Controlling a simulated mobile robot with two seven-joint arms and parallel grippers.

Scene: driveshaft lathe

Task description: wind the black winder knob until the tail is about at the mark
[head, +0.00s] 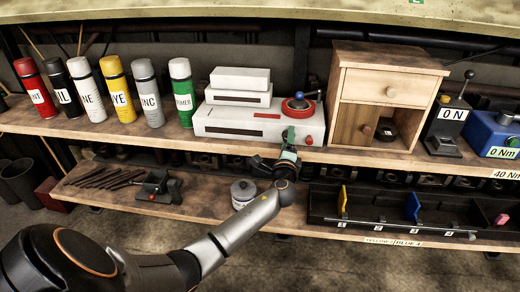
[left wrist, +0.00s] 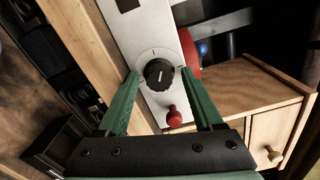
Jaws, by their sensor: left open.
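The black winder knob (left wrist: 158,74) with a white pointer line is on the front of a white box-shaped device (head: 258,120). A short tick shows on the panel by the knob in the left wrist view. My left gripper (head: 289,143) is at the device's front. In the left wrist view its two green fingers stand open on either side of the knob, with visible gaps. In the head view the gripper hides the knob. A small red knob (left wrist: 174,116) sits beside it. I cannot make out the tail. My right gripper is not in view.
The device stands on the upper wooden shelf, between several spray cans (head: 145,95) and a wooden cabinet (head: 385,95). A red round part (head: 298,107) with a blue knob is on top. The lower shelf holds a grey tin (head: 243,193) and a black divided tray (head: 385,212).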

